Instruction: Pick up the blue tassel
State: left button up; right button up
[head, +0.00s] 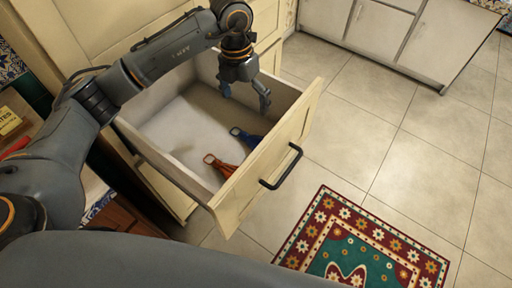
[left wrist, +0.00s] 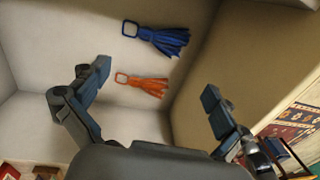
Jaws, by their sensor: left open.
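The blue tassel (head: 246,136) lies on the floor of the open drawer, near its front panel, in the head view. Its square loop points left, and it also shows at the top of the left wrist view (left wrist: 163,38). An orange tassel (head: 222,165) lies beside it, nearer to me; in the left wrist view it (left wrist: 145,84) appears between my fingertips and the blue tassel. My left gripper (head: 246,98) is open and empty above the drawer, apart from both tassels. Its two spread fingers show in the left wrist view (left wrist: 155,84). My right gripper is not in view.
The cream drawer (head: 291,135) is pulled out, with side walls around the tassels and a black handle (head: 281,167) on its front. A patterned rug (head: 360,245) lies on the tiled floor to the right. A counter with a red object (head: 14,148) is at the left.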

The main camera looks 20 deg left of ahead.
pick_arm(q)
send_over(252, 138)
jog(key=a, duration=0.1)
notch_tip(252, 138, down, 8)
jog(key=shift+f+p, duration=0.15)
jog(key=shift+p, duration=0.2)
jog(key=shift+d+f+p, duration=0.25)
jog(key=shift+f, duration=1.2)
jog(key=shift+d+f+p, duration=0.2)
jog(key=shift+f+p, duration=0.05)
jog(key=shift+f, duration=1.15)
jog(key=c, duration=0.7)
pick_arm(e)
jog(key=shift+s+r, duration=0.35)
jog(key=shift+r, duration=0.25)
